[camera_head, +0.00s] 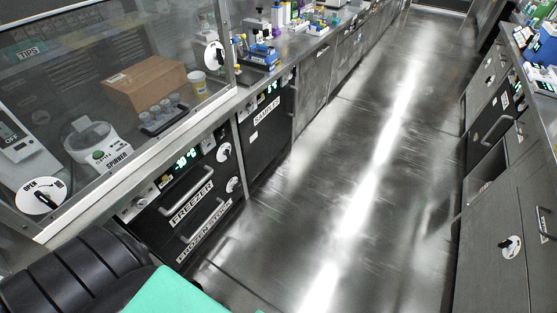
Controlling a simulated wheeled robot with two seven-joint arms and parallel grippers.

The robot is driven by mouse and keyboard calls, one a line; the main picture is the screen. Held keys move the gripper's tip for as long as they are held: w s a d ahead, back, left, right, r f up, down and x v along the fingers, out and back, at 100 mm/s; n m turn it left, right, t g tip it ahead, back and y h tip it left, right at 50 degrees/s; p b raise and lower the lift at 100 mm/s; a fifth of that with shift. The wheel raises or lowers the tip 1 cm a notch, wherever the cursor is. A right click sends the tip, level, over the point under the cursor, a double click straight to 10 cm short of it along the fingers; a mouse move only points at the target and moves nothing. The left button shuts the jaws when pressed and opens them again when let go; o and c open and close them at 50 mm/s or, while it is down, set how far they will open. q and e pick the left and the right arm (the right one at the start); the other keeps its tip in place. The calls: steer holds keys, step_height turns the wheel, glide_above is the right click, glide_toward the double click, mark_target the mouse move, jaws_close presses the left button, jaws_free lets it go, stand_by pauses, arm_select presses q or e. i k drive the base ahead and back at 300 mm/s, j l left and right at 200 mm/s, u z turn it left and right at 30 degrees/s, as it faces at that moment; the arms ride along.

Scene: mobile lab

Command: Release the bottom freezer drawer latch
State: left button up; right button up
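The freezer (150,210) is built under the counter at the left, with a green -70-like display that is hard to read. Its upper drawer carries a FREEZER label (192,204) and a bar handle. The bottom drawer has a bar handle (204,224) and a label reading roughly FROZEN STOCK (204,236). Neither gripper is in view.
A SAMPLES unit (266,124) stands beyond the freezer. A glass-fronted cabinet (120,90) sits above it. The aisle floor (350,180) is clear. Drawers and cabinets (500,220) line the right side, with one compartment open. My own black ribbed part fills the lower left.

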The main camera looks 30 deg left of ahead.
mark_target(235, 186)
steer(key=i+u, duration=0.2)
steer(key=i, duration=0.25)
steer(key=i+l+u, duration=0.2)
steer(key=i, duration=0.25)
steer(key=i+l+u, duration=0.2)
steer(key=i, duration=0.25)
